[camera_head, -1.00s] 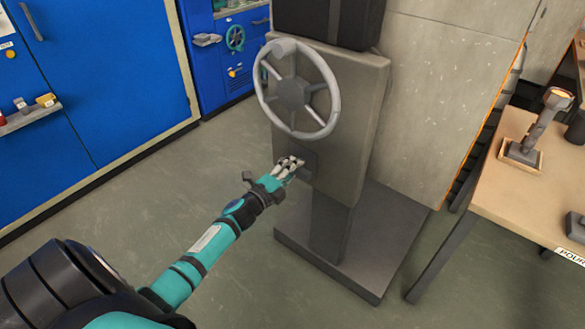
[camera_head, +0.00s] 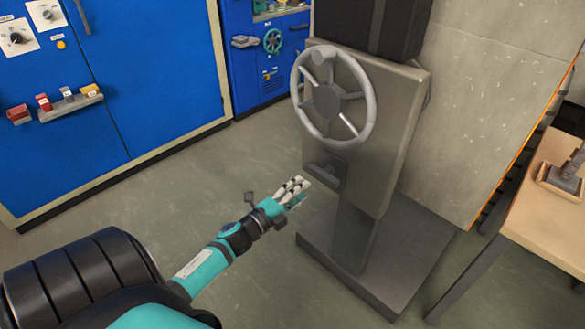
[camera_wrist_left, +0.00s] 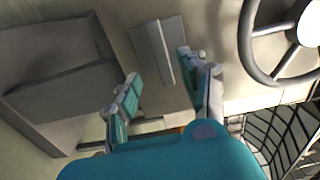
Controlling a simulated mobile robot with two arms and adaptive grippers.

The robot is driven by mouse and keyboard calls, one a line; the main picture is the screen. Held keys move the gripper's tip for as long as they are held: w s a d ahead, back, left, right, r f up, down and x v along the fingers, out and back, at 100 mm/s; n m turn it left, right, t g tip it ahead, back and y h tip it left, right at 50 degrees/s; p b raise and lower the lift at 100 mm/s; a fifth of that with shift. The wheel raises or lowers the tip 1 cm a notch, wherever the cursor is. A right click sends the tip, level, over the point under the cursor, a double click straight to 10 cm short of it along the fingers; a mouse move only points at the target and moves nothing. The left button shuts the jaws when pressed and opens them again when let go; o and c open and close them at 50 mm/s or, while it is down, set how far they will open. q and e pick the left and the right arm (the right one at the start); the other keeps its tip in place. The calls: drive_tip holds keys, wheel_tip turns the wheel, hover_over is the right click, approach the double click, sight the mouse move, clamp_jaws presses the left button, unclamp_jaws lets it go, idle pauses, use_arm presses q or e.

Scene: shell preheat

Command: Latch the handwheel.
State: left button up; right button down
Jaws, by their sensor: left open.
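The grey handwheel (camera_head: 333,98) with several spokes and a knob at its top is mounted on the front of a grey metal pedestal (camera_head: 396,130). Its rim also shows at the right of the left wrist view (camera_wrist_left: 275,62). Below the wheel, a small dark grey latch block (camera_head: 324,174) sits on the pedestal face; it shows between the fingers in the left wrist view (camera_wrist_left: 158,52). My left gripper (camera_head: 297,190) is open and empty, below and left of the latch and apart from it. My right gripper is not in view.
Blue cabinets (camera_head: 110,75) with a small shelf (camera_head: 72,106) stand at the left. A wooden table (camera_head: 545,222) with a tool in a holder is at the right. The pedestal's wide base plate (camera_head: 400,265) lies on the floor. The floor left of it is clear.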

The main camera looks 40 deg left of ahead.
use_arm(q)
drive_tip(key=s, duration=0.2)
drive_tip(key=shift+s+a, duration=0.1)
drive_tip(key=shift+s, duration=0.25)
